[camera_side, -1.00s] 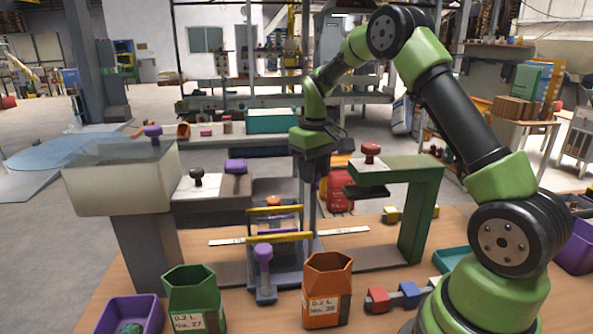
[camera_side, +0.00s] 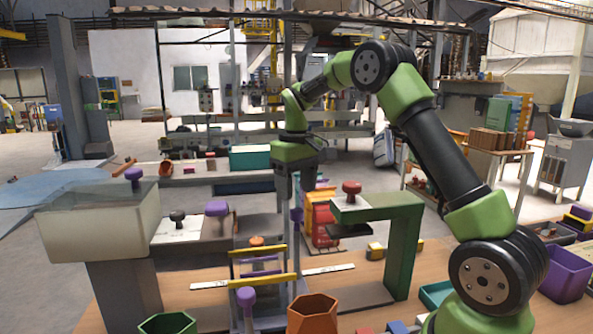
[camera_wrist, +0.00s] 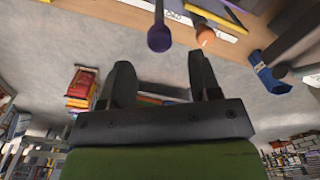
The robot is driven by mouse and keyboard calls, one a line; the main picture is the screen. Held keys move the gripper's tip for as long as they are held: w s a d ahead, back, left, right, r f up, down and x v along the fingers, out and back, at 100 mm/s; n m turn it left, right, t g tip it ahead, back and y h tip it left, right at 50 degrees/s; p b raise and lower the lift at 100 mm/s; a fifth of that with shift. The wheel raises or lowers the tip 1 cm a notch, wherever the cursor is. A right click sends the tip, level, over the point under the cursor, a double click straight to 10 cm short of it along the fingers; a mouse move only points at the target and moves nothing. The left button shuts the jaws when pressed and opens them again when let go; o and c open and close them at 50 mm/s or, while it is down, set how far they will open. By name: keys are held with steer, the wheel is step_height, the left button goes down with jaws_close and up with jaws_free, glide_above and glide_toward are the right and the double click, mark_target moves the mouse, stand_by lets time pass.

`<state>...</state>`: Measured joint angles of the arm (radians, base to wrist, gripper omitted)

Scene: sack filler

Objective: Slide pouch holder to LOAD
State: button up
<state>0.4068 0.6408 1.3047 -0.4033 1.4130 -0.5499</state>
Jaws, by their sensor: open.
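The pouch holder is the frame with yellow bars (camera_side: 263,281) on the bench below the filler, with a purple knob (camera_side: 246,297) at its front. An orange knob (camera_side: 256,240) shows at its back. My gripper (camera_side: 296,190) hangs above and slightly right of the holder, pointing down, apart from it. In the wrist view its fingers (camera_wrist: 161,80) are spread with nothing between them. A purple knob (camera_wrist: 159,38) and an orange knob (camera_wrist: 205,36) lie beyond the fingertips there. I cannot read a LOAD mark.
White marked strips (camera_side: 329,268) lie either side of the holder. A green bracket (camera_side: 403,240) with a red knob (camera_side: 352,187) stands right, and a pale hopper (camera_side: 95,222) left. Green (camera_side: 168,323) and orange (camera_side: 313,314) cups stand in front.

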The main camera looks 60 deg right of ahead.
mark_target(297, 209)
steer(key=shift+r, duration=2.35)
step_height(297, 209, down, 10)
steer(key=m, duration=0.8)
